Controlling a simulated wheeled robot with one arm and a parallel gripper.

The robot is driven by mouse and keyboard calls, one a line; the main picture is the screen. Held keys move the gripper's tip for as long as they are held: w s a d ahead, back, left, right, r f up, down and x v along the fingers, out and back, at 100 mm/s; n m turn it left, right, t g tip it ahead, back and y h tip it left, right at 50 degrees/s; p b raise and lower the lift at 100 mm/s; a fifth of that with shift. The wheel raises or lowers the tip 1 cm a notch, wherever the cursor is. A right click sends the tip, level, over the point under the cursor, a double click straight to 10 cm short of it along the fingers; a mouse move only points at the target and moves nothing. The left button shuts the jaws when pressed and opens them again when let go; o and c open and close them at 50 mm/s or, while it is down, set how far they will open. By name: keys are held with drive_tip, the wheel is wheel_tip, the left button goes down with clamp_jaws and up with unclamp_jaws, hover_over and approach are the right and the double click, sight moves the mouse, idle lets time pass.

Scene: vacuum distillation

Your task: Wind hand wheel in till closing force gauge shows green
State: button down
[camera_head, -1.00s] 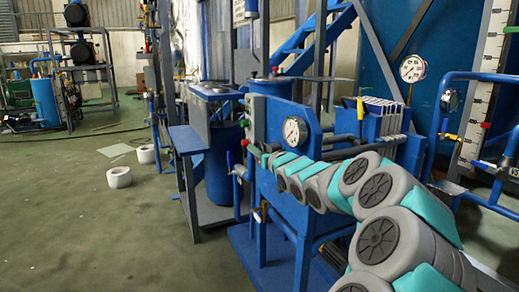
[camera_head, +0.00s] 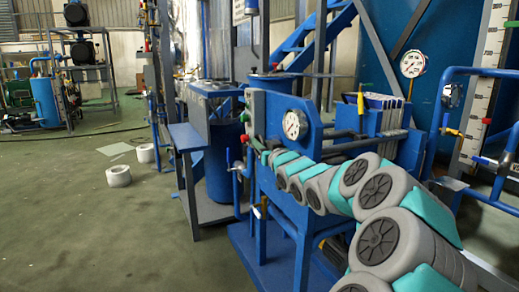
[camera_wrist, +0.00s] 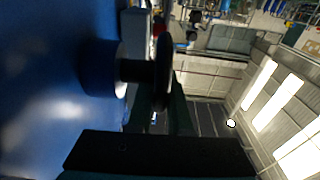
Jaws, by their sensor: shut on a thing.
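The hand wheel (camera_wrist: 164,68) shows in the wrist view as a dark disc seen nearly edge-on, on a short dark shaft coming out of a blue surface. My gripper (camera_wrist: 160,105) reaches up to the wheel from below, and its dark fingers are shut on it. In the head view my arm runs left along the blue press frame (camera_head: 262,225), and its far end hides the wheel. A round white dial gauge (camera_head: 295,124) sits on the frame above my arm. It is too small to read the needle or any green band.
A stack of press plates (camera_head: 384,101) with bars stands behind my arm. A second gauge (camera_head: 412,64) and blue pipes (camera_head: 484,75) stand at the right. White rolls (camera_head: 118,176) lie on the floor at the left, where much of the floor is clear.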

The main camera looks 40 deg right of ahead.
drive_tip(key=shift+f+t+b, duration=0.35)
drive_tip(key=shift+t+b, duration=0.15)
drive_tip(key=shift+b, duration=0.4)
drive_tip(key=shift+s+r+t, duration=0.1)
drive_tip(key=shift+r+t, duration=0.2)
drive_tip(key=shift+r, duration=0.05)
drive_tip(key=c, duration=0.8)
unclamp_jaws()
drive_tip(key=shift+c, duration=0.2)
drive_tip(key=shift+h, duration=0.4)
drive_tip(key=v, duration=0.8)
